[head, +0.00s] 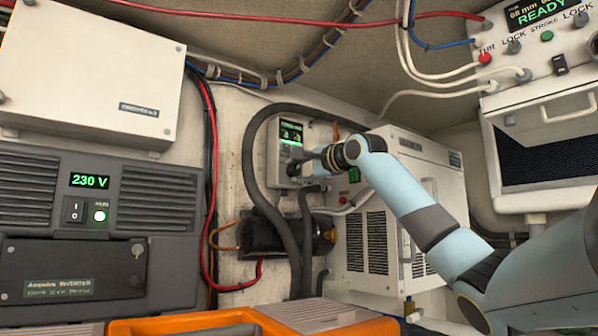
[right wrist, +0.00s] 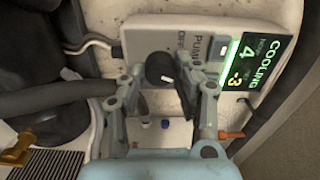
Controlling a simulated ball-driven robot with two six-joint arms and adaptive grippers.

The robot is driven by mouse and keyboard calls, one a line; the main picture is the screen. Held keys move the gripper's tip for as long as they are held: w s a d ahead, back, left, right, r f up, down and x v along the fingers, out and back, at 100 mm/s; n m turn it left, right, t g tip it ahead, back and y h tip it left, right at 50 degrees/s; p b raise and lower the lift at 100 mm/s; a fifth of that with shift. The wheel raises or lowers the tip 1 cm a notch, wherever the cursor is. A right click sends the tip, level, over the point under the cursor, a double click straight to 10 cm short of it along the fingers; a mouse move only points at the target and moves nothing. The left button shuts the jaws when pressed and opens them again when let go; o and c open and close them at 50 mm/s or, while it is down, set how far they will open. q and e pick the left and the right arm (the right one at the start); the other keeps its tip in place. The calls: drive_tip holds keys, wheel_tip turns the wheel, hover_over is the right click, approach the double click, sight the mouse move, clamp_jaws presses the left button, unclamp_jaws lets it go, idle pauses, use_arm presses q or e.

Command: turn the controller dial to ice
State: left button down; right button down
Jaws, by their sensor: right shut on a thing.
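The controller (head: 290,135) is a pale box on the back wall with a small lit green screen; it also shows in the right wrist view (right wrist: 140,35). Its screen (right wrist: 253,65) reads COOLING, with 4 and -3 below. The dial (right wrist: 160,66) is a round black knob with a white pointer mark. Lettering beside it looks like PUMP and OFF; an ice mark is not readable. My right gripper (right wrist: 163,76) is shut on the dial, one finger on each side. In the head view my right gripper (head: 302,167) hides the dial. My left gripper is out of view.
A thick dark hose (head: 251,150) loops left of the controller. A white vented unit (head: 430,185) stands to the right, behind my right arm. An inverter (head: 90,235) fills the left side. An orange case (head: 190,322) lies at the bottom.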

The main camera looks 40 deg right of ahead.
drive_tip(key=c, duration=1)
unclamp_jaws()
drive_tip(key=shift+d, duration=0.1)
drive_tip(key=shift+o, duration=0.2)
drive_tip(key=s+a, duration=0.1)
drive_tip(key=s, duration=0.6)
drive_tip(key=shift+s, duration=0.25)
